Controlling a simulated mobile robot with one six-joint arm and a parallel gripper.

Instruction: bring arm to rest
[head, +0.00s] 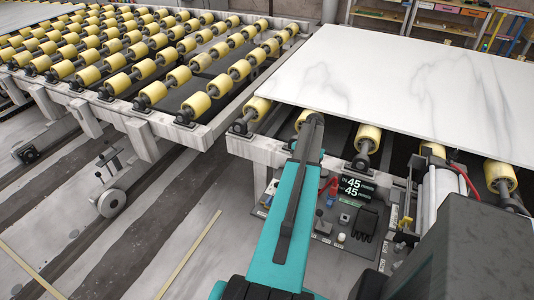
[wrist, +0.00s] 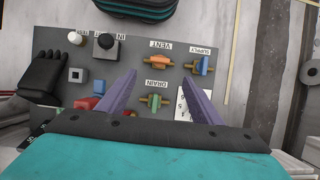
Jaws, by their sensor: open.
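My gripper (wrist: 159,77) shows in the wrist view as two purple fingers, spread apart with nothing held between them. It is over a grey control panel (wrist: 128,62). A green-handled valve (wrist: 155,100) labelled DRAIN shows between the fingers, and an orange-handled valve (wrist: 157,60) labelled VENT lies just beyond the tips. I cannot tell how high the fingers are above the panel. In the head view my teal arm reaches up from the bottom middle and covers part of the panel (head: 325,226); the fingers cannot be made out there.
A white marbled stone slab (head: 400,85) lies on yellow rollers beyond my arm. A display (head: 356,187) reads 45 twice. A roller conveyor (head: 130,60) stands left.

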